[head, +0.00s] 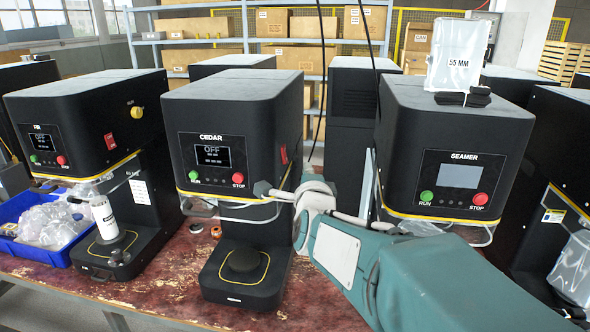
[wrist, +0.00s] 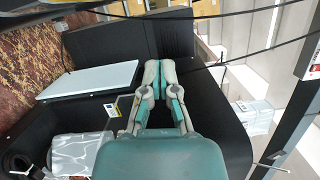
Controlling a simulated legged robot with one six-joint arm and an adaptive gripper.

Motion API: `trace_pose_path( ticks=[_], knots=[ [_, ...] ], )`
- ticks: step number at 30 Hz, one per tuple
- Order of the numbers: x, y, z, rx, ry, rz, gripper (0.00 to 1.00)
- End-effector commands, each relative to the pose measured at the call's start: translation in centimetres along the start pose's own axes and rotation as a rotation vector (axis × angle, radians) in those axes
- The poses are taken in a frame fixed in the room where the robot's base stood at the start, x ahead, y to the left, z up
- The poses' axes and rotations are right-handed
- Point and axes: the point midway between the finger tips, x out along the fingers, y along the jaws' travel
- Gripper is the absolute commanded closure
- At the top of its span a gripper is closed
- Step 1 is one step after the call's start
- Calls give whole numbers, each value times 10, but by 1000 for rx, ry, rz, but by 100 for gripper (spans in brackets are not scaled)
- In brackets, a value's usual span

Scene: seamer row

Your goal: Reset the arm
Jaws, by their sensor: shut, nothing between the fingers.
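My gripper (wrist: 159,68) shows in the wrist view with its two grey and teal fingers together at the tips. Nothing is held between them. Dark machine surfaces lie behind the fingers, and I see no clear contact. In the head view my teal arm reaches in from the lower right, its wrist in front of the gap between the CEDAR machine (head: 235,120) and the SEAMER machine (head: 455,150). The fingertips are not clearly made out there.
A clear bag marked 55 MM (head: 458,55) stands on the SEAMER machine. A blue bin (head: 42,250) of clear pieces and a white bottle (head: 104,217) are at left. Loose cables (head: 322,75) hang between machines. The worn red table (head: 185,275) has bare room in front.

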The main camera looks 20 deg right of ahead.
Motion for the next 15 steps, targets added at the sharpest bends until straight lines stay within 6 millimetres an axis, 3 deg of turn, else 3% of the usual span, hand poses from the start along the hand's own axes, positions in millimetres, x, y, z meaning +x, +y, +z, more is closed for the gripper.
trace_pose_path(
  ticks=[8,11,15],
  knots=[
    [-1,1,0,-15,-5,11,100],
    [-13,6,10,-110,-47,70,100],
    [-49,27,31,-381,-177,224,100]
  ],
)
